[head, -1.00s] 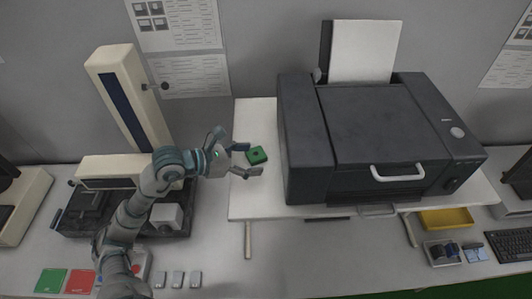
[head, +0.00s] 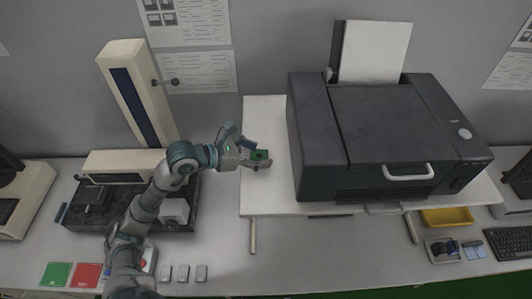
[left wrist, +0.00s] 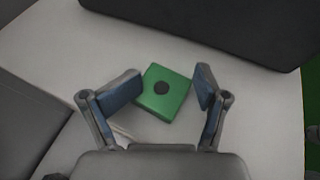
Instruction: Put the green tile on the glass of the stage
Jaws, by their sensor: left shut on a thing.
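The green tile (head: 260,154), a square block with a dark round spot on top, is at the left end of the white board beside the printer. My left gripper (head: 258,157) is shut on it, with a finger on either side. In the left wrist view the tile (left wrist: 174,107) sits between the two blue-padded fingers. I cannot tell whether it still touches the board. The stage (head: 95,193) appears to be the dark part on the column instrument's base at left; its glass cannot be made out. My right gripper is not in view.
The instrument's pale column (head: 137,92) rises behind my left arm. The large dark printer (head: 385,140) stands close right of the tile on the white board (head: 262,200). Green (head: 56,274) and red (head: 87,275) squares and several small grey blocks lie at the front left.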

